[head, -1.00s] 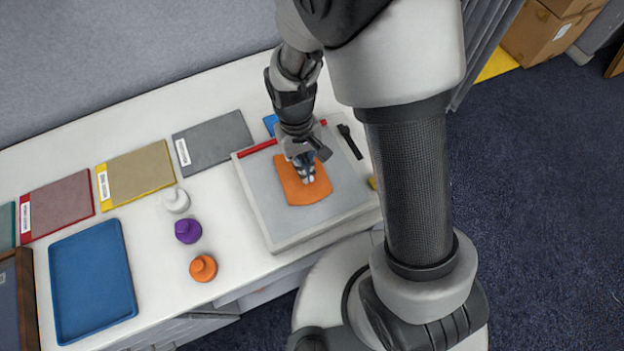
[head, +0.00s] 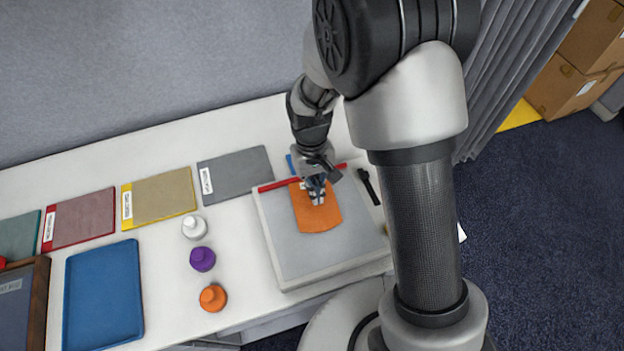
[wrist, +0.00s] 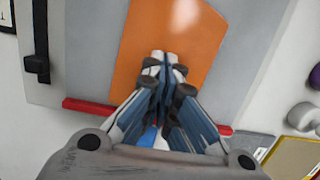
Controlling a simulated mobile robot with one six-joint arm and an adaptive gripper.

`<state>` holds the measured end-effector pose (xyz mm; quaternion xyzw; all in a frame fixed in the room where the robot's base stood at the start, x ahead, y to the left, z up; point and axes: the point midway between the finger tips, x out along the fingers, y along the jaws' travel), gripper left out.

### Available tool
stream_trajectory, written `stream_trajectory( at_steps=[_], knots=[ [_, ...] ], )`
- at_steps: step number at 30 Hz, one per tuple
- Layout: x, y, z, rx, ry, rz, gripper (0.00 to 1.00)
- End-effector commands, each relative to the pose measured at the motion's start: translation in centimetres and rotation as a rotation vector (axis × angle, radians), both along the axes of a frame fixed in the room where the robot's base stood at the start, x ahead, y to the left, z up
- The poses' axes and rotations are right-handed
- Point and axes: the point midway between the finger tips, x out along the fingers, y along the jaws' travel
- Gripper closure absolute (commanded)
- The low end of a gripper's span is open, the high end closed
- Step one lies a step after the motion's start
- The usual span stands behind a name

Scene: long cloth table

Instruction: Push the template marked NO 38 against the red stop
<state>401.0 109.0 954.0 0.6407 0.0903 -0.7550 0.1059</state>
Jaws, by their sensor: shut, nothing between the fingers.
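The orange template (head: 319,218) lies flat on a pale grey board (head: 300,257); it also shows in the wrist view (wrist: 205,42). I cannot read a NO 38 mark on it. The red stop (head: 278,184) is a thin bar along the board's back edge, also visible in the wrist view (wrist: 88,107). The template's back edge is at or very close to the bar; my gripper hides part of that edge, so contact is unclear. My gripper (head: 317,199) is shut and empty, pointing down with its fingertips over the template, also in the wrist view (wrist: 165,58).
A black clamp-like piece (head: 368,187) sits at the board's right. White (head: 194,228), purple (head: 202,259) and orange (head: 213,298) knobbed pieces stand to the left. Grey (head: 235,172), yellow (head: 163,195) and red (head: 84,218) panels and a blue tray (head: 103,297) lie further left.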

Motion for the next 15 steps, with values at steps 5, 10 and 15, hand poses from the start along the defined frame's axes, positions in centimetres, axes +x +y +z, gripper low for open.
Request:
stream_trajectory(
  at_steps=[5, 10, 15],
  knots=[
    [2.4, 0.6, 0.0, 0.0, -0.001, 0.0, 1.0],
    [6.0, 1.7, 0.1, 0.0, -0.001, 0.0, 1.0],
    [9.0, 2.5, 0.0, 0.0, 0.0, 0.0, 1.0]
  ],
)
